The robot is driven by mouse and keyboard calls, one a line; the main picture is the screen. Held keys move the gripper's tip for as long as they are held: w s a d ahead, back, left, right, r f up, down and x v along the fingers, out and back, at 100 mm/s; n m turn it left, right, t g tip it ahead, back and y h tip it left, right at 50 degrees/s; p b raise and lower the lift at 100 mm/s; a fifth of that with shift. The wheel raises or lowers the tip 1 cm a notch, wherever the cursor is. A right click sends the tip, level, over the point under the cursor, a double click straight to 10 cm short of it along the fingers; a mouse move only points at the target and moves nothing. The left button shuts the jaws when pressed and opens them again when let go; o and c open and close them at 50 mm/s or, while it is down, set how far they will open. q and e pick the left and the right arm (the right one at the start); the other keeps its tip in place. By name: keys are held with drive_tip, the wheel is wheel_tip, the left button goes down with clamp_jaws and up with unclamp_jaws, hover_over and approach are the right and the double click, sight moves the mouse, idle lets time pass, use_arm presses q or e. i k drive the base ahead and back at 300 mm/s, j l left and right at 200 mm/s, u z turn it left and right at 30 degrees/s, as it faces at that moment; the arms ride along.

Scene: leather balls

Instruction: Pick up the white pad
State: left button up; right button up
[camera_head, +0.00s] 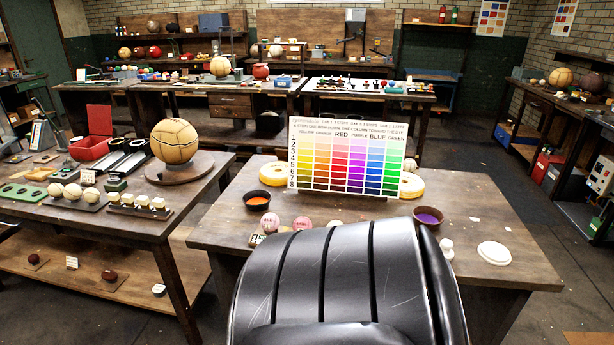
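The white pad (494,253) is a flat, round white disc. It lies on the right front part of the wooden table (467,200) in front of me, close to the table's right edge. Nothing covers it, and nothing touches it except the tabletop. Neither my left nor my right gripper is in view.
A colour chart (345,158) stands mid-table between two yellow rings. A purple-filled bowl (428,217), a small white figure (447,249), an orange-filled bowl (257,200) and pink balls are around it. A black ribbed form, unclear what, hides the table's front middle.

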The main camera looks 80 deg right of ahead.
sight(446, 244)
drive_tip(key=z, duration=1)
drive_tip(key=i+j+z, duration=0.1)
drive_tip(key=z, duration=0.9)
drive_tip(key=j+z, duration=0.15)
drive_tip(key=z, duration=0.85)
